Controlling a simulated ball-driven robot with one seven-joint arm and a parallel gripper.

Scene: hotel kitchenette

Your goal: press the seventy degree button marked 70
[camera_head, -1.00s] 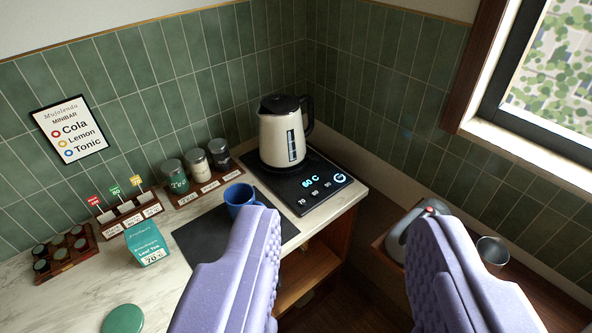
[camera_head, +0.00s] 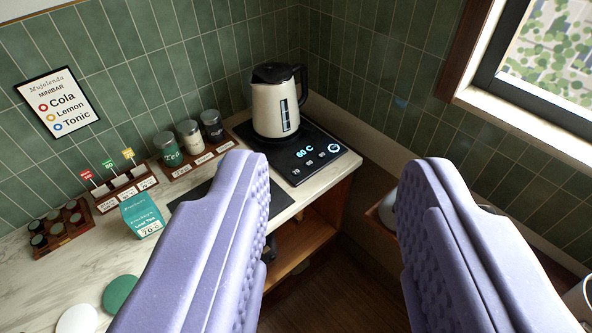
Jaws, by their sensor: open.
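The kettle's black base (camera_head: 318,140) stands on the counter at the upper middle, with a lit display (camera_head: 305,153) reading 60 C. A row of small labels lies in front of the display. The 70 button (camera_head: 296,171) is the leftmost of them, nearest the front edge. A round lit symbol (camera_head: 334,149) is at the right end. The cream kettle (camera_head: 275,105) with a black lid stands upright on the base. My gripper (camera_head: 336,165) is open and empty. Its two lilac fingers are wide apart and appear nearer the camera than the panel, with the buttons between their tips in the picture.
Jars (camera_head: 190,137) on a wooden rack stand left of the kettle. A window is at right. A gap lies right of the counter.

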